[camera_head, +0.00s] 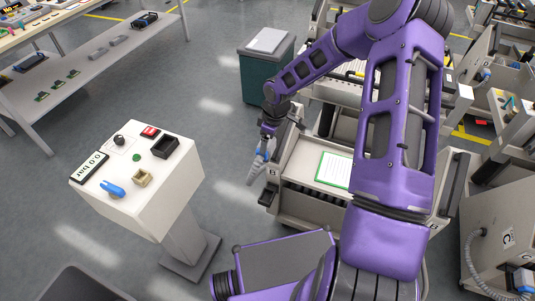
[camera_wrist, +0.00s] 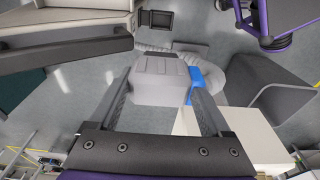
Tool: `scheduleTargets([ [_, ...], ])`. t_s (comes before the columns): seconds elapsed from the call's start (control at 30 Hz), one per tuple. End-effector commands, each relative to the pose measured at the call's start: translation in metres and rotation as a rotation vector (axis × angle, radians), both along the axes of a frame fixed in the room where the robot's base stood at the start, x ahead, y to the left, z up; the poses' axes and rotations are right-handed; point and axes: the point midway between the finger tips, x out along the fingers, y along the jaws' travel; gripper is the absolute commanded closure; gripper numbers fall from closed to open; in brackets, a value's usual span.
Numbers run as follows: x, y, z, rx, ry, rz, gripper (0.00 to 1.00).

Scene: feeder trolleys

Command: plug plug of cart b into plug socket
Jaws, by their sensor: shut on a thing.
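My gripper (camera_head: 265,138) hangs beside the left end of cart b (camera_head: 284,160), which carries a "B" label. In the wrist view my gripper (camera_wrist: 160,78) is shut on the plug (camera_wrist: 157,82), a grey block with a blue part at its side and a grey ribbed hose behind it. The plug (camera_head: 257,168) hangs clear of the floor in the head view. A white pedestal (camera_head: 165,205) stands to the left, apart from the plug. On its sloped top are a beige square socket (camera_head: 142,178) and a black open box (camera_head: 165,147); I cannot tell for certain which is the plug socket.
A dark green cabinet (camera_head: 258,75) stands behind. Cart c (camera_head: 505,200) is at the right. Open floor lies between pedestal and cart b.

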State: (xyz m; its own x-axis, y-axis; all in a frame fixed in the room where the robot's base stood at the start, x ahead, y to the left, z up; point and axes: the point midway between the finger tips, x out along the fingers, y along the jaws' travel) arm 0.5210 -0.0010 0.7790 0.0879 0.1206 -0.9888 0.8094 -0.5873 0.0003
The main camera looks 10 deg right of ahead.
Motion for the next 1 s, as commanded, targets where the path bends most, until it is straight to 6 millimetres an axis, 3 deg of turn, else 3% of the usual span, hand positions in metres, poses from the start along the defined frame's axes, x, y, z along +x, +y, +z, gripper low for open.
scheduleTargets([
  [0.63, 0.0, 0.0, 0.041, 0.0, -0.001, 0.0, 1.0],
  [1.0, 0.0, 0.0, 0.044, 0.0, -0.001, 0.0, 1.0],
])
